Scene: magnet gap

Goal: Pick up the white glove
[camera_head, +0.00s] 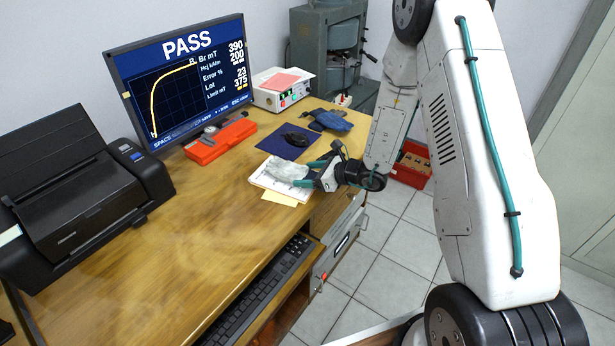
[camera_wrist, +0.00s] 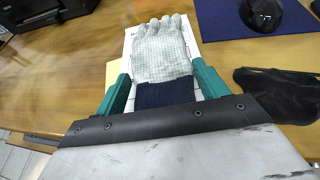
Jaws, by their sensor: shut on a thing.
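The white glove (camera_wrist: 163,52) has a knitted palm and fingers and a dark blue cuff (camera_wrist: 165,92). In the wrist view its fingers point away from me, and the cuff lies between my two teal fingers. In the head view the glove (camera_head: 287,167) is at the desk's right edge, over a white paper. My gripper (camera_head: 308,172) is shut on the glove; it also shows in the wrist view (camera_wrist: 163,84). I cannot tell whether the glove is lifted off the paper.
Under the glove is a printed paper (camera_head: 262,182) with a yellow note (camera_head: 279,198). Behind are a blue mat (camera_head: 272,146) with a black mouse (camera_head: 297,139), and dark blue gloves (camera_head: 330,121). An orange case (camera_head: 221,141) stands before the monitor (camera_head: 180,80).

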